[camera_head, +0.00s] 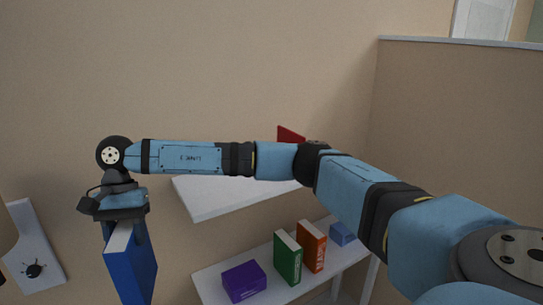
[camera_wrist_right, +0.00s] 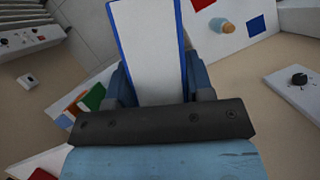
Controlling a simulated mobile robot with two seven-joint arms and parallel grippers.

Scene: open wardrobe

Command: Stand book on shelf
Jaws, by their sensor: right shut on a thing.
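My right gripper (camera_head: 124,222) is shut on a blue book (camera_head: 136,272) with white page edges. The book hangs below the gripper at the left of the head view, near upright. In the right wrist view the book's white page side (camera_wrist_right: 147,55) stands between the fingers (camera_wrist_right: 160,88). The white upper shelf (camera_head: 208,204) is to the right of the book, partly hidden by my right arm. The white lower shelf (camera_head: 208,284) is below it. The book is apart from both shelves. My left gripper is not in view.
On the lower shelf stand a green book (camera_head: 288,258) and an orange book (camera_head: 312,246), with a purple box (camera_head: 244,281) and a blue block (camera_head: 342,234) beside them. A red object (camera_head: 290,134) shows behind my arm. A white panel with a black knob (camera_head: 34,270) is at far left.

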